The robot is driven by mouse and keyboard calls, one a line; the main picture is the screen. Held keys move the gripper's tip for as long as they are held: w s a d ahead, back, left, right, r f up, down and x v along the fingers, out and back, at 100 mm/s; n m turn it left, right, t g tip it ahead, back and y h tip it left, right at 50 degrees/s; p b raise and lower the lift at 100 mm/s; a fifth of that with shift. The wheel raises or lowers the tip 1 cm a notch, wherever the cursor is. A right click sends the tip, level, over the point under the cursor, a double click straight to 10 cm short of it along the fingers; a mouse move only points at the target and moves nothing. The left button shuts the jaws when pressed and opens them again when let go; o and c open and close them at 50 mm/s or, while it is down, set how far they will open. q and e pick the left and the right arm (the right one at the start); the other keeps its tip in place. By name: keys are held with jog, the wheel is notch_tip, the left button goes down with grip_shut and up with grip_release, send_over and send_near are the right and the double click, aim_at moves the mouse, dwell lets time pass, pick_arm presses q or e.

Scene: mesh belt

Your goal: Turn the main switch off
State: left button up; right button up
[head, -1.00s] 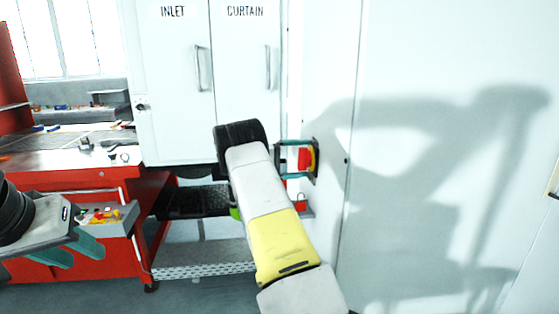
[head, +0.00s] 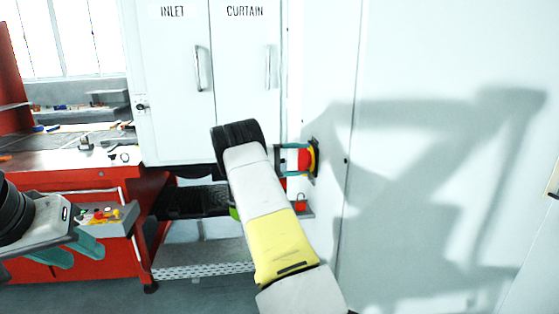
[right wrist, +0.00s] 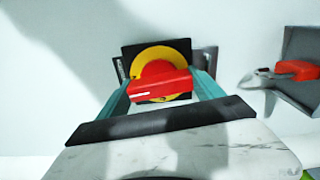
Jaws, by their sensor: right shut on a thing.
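The main switch is a red rotary handle (right wrist: 160,82) on a yellow disc (right wrist: 150,55) with a dark square plate, mounted on the white cabinet side. In the right wrist view the handle lies nearly level, a white mark at its left end. The teal fingers of my right gripper (right wrist: 161,92) are on either side of it, shut on the handle. In the head view the switch (head: 304,159) shows just right of my right wrist, and the fingers are partly hidden. My left gripper (head: 72,249) is at the lower left, its teal fingers apart and empty.
White doors marked INLET and CURTAIN (head: 245,80) stand behind my right arm. A grey box with coloured buttons (head: 100,216) is near my left gripper.

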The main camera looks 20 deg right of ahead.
jog(key=n, duration=0.8)
jog(key=shift+n, duration=0.4)
jog(key=n, duration=0.4)
jog(key=shift+n, duration=1.9)
jog(key=o, duration=1.4)
jog(key=shift+c, duration=0.2)
jog(key=shift+a, duration=0.1)
